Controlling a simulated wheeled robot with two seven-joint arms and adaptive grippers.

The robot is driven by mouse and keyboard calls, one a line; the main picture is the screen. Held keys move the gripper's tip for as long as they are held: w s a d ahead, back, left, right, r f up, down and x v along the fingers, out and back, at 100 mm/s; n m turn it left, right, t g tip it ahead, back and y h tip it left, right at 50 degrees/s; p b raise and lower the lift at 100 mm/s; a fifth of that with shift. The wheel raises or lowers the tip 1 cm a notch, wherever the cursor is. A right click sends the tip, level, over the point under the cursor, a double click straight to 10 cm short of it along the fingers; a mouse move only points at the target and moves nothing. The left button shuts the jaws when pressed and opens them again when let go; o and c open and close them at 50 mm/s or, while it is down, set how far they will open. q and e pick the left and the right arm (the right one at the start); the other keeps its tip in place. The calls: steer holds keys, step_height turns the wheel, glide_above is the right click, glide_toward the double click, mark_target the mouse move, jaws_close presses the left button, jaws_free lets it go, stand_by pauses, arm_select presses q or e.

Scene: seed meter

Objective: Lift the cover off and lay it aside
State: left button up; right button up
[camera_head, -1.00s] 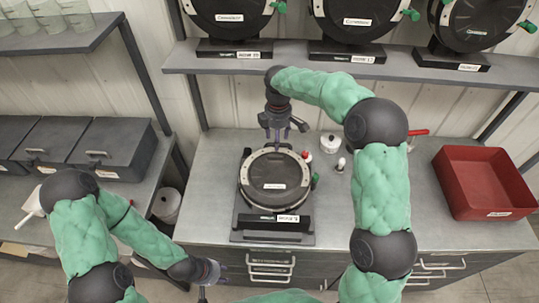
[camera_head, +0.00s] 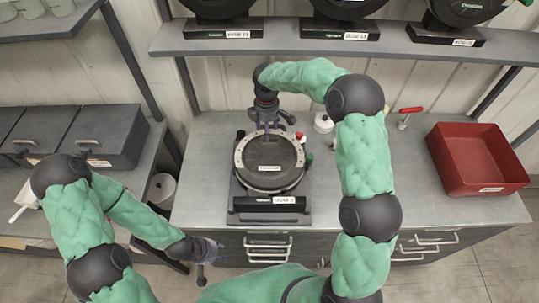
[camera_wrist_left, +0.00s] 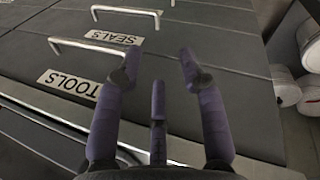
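The seed meter (camera_head: 241,203) stands on the grey bench, its round dark cover (camera_head: 268,178) on top with a pale rim and a small label. My right gripper (camera_head: 272,130) comes down at the cover's far rim, its fingers close to or touching it. The head view does not show clearly whether those fingers grip anything. My left gripper (camera_head: 211,262) is open and empty in front of the bench, left of the meter. In the left wrist view its spread fingers (camera_wrist_left: 158,70) show before drawer fronts labelled SEALS and TOOLS.
A red tray (camera_head: 436,160) stands at the bench's right. A small white-topped container (camera_head: 323,123) and a red-handled tool (camera_head: 410,111) lie behind. Other meters sit on the shelf (camera_head: 400,46) above. Bare bench (camera_head: 202,190) lies left of the meter.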

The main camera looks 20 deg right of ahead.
step_height(320, 180, down, 3)
steer(key=shift+w+a+f, duration=0.1)
steer(key=shift+a+f, duration=0.05)
steer(key=shift+f, duration=0.05)
jaws_close()
steer(key=shift+r, duration=0.15)
step_height(320, 180, up, 10)
stand_by(0.5)
